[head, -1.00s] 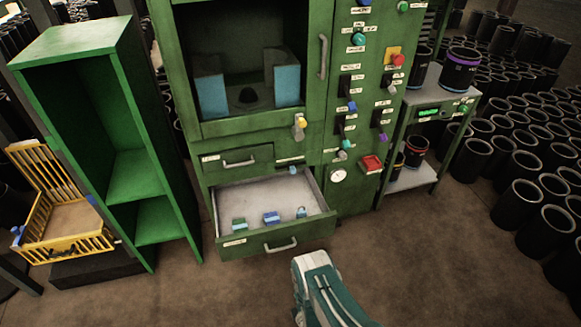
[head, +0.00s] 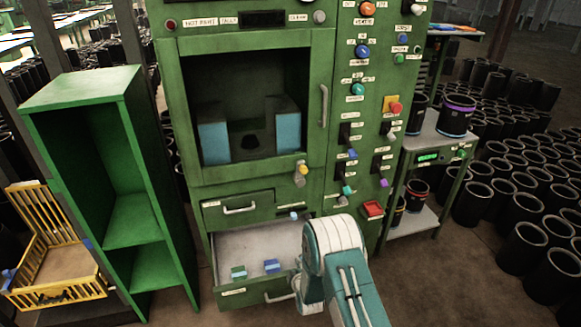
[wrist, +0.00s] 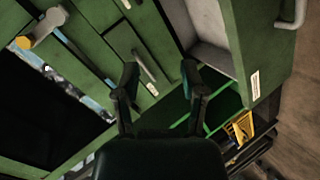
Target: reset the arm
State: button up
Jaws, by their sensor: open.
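My gripper (wrist: 160,72) shows in the wrist view, with its two dark fingers apart and nothing between them. In the head view my teal and white arm rises in front of the green machine (head: 262,178), at the right end of its open drawer (head: 265,240); the gripper cannot be made out there. In the wrist view the fingers appear over the machine front, between a closed drawer's handle (wrist: 145,66) and the open drawer, whose front (wrist: 262,45) is at upper right. I cannot tell whether they touch anything.
A green shelf (head: 135,215) and a yellow basket (head: 60,290) stand left. A side table (head: 440,125) with black sleeves stands right. Floor shows at lower right.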

jog(key=s+d+r+m+g+h, duration=0.1)
jog(key=d+r+m, duration=0.2)
jog(key=r, duration=1)
jog(key=s+d+r+m+g, duration=0.1)
jog(key=d+r+m, duration=0.15)
jog(key=r, duration=1.05)
jog(key=s+d+r+m+g, duration=0.2)
jog(key=s+d+r+m, duration=0.2)
jog(key=s+r, duration=0.85)
jog(key=s+d+r+m+g, duration=0.1)
jog(key=s+d+r+m, duration=0.1)
jog(key=s, duration=0.9)
jog(key=s+d+r+m+g+h, duration=0.1)
jog(key=s+d+r+m+g, duration=0.1)
jog(key=s, duration=1)
jog(key=shift+r+m+h, duration=0.3)
jog(key=shift+r+m, duration=0.45)
jog(key=shift+m, duration=0.2)
